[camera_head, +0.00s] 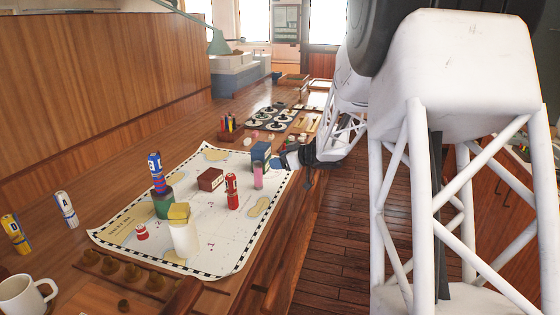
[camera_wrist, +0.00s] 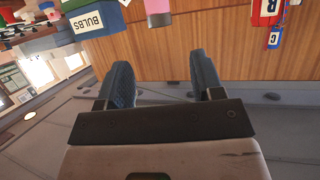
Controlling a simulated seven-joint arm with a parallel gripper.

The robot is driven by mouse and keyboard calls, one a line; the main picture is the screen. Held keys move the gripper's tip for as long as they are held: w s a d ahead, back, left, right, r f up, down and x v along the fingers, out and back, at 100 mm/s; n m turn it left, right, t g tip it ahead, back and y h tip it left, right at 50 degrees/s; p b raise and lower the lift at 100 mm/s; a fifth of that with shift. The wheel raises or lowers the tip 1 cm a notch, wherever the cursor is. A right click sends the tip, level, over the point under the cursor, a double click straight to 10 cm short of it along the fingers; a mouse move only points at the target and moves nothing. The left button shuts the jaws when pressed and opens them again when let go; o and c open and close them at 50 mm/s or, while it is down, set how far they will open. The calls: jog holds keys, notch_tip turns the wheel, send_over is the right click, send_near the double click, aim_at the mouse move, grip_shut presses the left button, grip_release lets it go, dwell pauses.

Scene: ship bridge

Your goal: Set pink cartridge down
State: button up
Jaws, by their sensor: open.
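The pink cartridge (camera_head: 258,181) stands upright on the chart sheet (camera_head: 225,262), just in front of a blue box (camera_head: 261,152). In the wrist view the pink cartridge (camera_wrist: 158,10) shows at the top edge, beyond my fingertips and partly cut off. My gripper (camera_head: 281,162) is to the right of the cartridge, near the chart's right edge. In the wrist view my gripper (camera_wrist: 162,72) is open, with nothing between its two fingers and a gap between them and the cartridge.
A red cartridge (camera_head: 232,200) and a brown box (camera_head: 210,179) stand on the chart. A green can (camera_head: 164,205) with a stacked cartridge (camera_head: 157,178) and a white jar (camera_head: 185,240) with a yellow top are nearer. A mug (camera_head: 22,297) is at front left. Bare chart lies between them.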

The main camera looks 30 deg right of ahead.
dwell(0.3)
jog(key=s+a+r+m+h, duration=0.5)
jog(key=s+a+r+h, duration=0.45)
jog(key=s+r, duration=0.2)
jog(key=s+a+f+g, duration=0.2)
jog(key=s+a, duration=0.3)
jog(key=s, duration=0.6)
jog(key=s+a+f+m+g+y, duration=0.1)
jog(key=s+a+g, duration=0.3)
jog(key=s, duration=0.6)
jog(key=s+a+f+g+y, duration=0.1)
jog(key=s+a+f+g, duration=0.2)
jog(key=s+a, duration=0.4)
jog(key=s, duration=0.4)
jog(key=shift+s+f, duration=0.2)
jog(key=shift+s, duration=0.15)
